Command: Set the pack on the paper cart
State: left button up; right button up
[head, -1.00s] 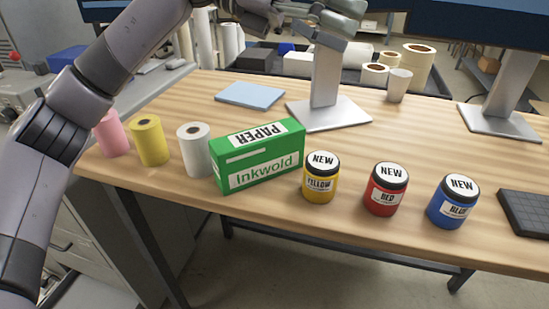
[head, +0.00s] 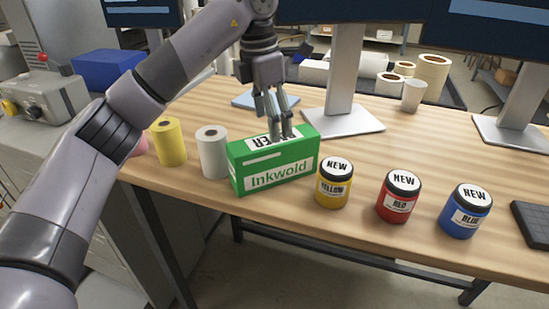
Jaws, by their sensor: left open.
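The pack is a green box (head: 280,165) labelled PAPER and Inkwold. It lies on the wooden table between a white roll and a yellow-labelled jar. My left gripper (head: 279,132) comes down from above with its fingers pointing at the pack's top. The fingers are open and hide part of the PAPER label; I cannot tell whether they touch the box. I cannot make out a paper cart in this view. My right gripper is not in view.
A white roll (head: 212,152) and a yellow roll (head: 168,142) stand left of the pack. Yellow (head: 334,184), red (head: 398,196) and blue (head: 465,211) jars stand to its right. A monitor stand (head: 343,85) rises close behind the pack. A keyboard (head: 532,224) lies at the far right.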

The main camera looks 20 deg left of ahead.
aim_at(274, 148)
pick_arm(q)
jog(key=f, duration=0.2)
jog(key=shift+d+f, duration=0.2)
jog(key=shift+f, duration=0.15)
jog(key=f+p, duration=0.1)
jog(key=f, duration=0.1)
jog(key=f+p, duration=0.1)
jog(key=f, duration=0.1)
jog(key=shift+w+d+f+p, duration=0.2)
jog(key=shift+p, duration=0.2)
jog(key=shift+f, duration=0.45)
grip_shut()
jog(key=shift+w+r, duration=0.1)
jog(key=shift+r, duration=0.05)
